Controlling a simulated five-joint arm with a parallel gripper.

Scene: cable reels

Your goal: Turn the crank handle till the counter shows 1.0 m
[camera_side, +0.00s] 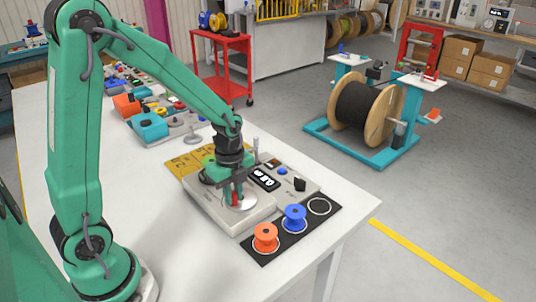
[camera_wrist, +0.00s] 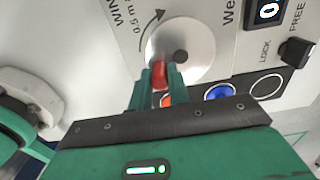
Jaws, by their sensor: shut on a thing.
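The winder (camera_side: 217,212) is a pale box on the white table. Its silver crank disc (camera_wrist: 200,38) carries a red handle (camera_wrist: 159,75) at the disc's lower left edge in the wrist view. My gripper (camera_side: 236,196) has its green fingers shut on this handle, one on either side. The black counter (camera_side: 265,178) sits beside the disc; its white digits are too small to read surely in the side view. The wrist view cuts the counter (camera_wrist: 268,12) off and shows only a 0. A curved arrow and "0.5 m" are printed by the disc.
An orange spool (camera_side: 265,238) and a blue spool (camera_side: 295,217) stand on a black mat (camera_side: 288,240) beside the winder; its third ring is empty. A black LOCK/FREE knob (camera_wrist: 296,51) is near the counter. Other devices (camera_side: 150,126) stand farther back.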

